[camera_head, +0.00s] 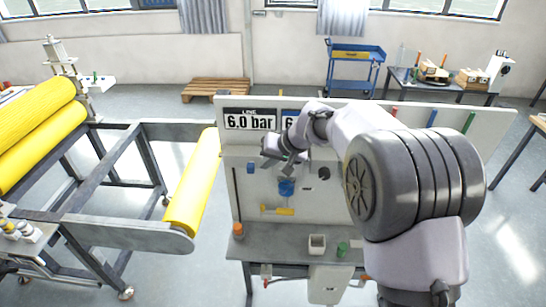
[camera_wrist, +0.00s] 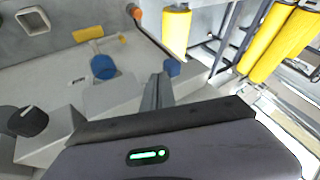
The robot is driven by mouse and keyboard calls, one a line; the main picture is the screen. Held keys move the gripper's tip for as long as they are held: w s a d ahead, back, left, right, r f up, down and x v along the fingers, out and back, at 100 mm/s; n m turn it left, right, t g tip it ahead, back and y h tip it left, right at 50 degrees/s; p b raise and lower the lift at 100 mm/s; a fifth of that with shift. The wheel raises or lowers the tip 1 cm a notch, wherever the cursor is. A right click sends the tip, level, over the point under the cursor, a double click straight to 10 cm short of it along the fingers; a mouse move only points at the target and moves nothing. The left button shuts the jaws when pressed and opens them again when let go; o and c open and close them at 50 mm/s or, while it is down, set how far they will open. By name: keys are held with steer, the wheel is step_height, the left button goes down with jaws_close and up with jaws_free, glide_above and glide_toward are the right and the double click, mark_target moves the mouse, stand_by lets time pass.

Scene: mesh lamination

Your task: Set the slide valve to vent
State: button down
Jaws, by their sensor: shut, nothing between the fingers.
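My gripper (camera_head: 284,160) is shut and empty in front of the upright panel (camera_head: 245,205). Its fingers (camera_wrist: 157,92) show in the wrist view, pointing towards the panel. A blue hexagonal part (camera_head: 286,187) sits on the panel just below my gripper; it also shows in the wrist view (camera_wrist: 103,67), left of the fingers and apart from them. A smaller blue part (camera_head: 250,167) is to its left; in the wrist view (camera_wrist: 172,67) it lies close beyond the fingertips, and contact cannot be told. Which part is the slide valve, and its setting, I cannot tell.
A yellow handle (camera_head: 277,211) is low on the panel, and a black knob (camera_head: 323,173) is right of the blue parts. A display (camera_head: 249,119) reads 6.0 bar. A bench (camera_head: 275,240) with small items stands below. A yellow roller (camera_head: 194,182) is at left.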

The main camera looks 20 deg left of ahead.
mark_target(251, 168)
steer(key=shift+x, duration=1.4)
steer(key=s+a, duration=0.1)
steer(key=a, duration=0.5)
steer(key=shift+s+a, duration=0.2)
steer(key=shift+s, duration=0.1)
steer(key=shift+r, duration=0.1)
